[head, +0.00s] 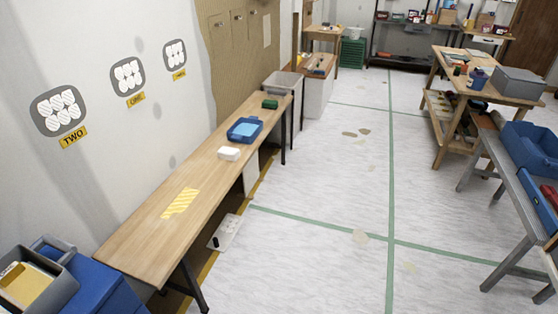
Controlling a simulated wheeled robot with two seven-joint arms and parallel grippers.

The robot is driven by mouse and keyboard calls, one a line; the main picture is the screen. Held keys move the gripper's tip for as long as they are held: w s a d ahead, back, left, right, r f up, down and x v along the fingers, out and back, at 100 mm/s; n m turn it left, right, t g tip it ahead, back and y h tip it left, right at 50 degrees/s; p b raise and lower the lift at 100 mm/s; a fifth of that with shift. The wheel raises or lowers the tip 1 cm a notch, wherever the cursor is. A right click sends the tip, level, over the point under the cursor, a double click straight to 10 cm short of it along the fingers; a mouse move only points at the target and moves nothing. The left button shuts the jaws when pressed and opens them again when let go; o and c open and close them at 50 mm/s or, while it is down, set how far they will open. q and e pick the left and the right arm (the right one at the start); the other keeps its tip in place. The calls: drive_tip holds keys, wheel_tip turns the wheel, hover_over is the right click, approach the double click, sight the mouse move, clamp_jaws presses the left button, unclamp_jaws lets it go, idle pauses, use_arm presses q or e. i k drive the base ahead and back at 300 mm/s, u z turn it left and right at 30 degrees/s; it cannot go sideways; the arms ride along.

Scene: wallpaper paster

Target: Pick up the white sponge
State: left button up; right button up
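A white sponge (229,153), a small white block, lies on the long wooden table (150,236) by the left wall, near the middle of its length. It sits just in front of a blue tray (245,130) and appears apart from it. Neither of my grippers is in the head view.
A yellow striped patch (180,203) marks the table's near part; a green block (270,104) lies at its far end. Blue and grey bins (103,287) stand at the near left. A grey bench (512,185) is at the right. The middle floor is largely clear.

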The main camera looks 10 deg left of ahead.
sight(225, 152)
drive_tip(key=z, duration=0.45)
drive_tip(key=i, duration=0.65)
drive_tip(key=u, duration=0.45)
drive_tip(key=i, duration=1.8)
drive_tip(key=u, duration=1.9)
drive_tip(key=i, duration=0.75)
drive_tip(key=u, duration=0.7)
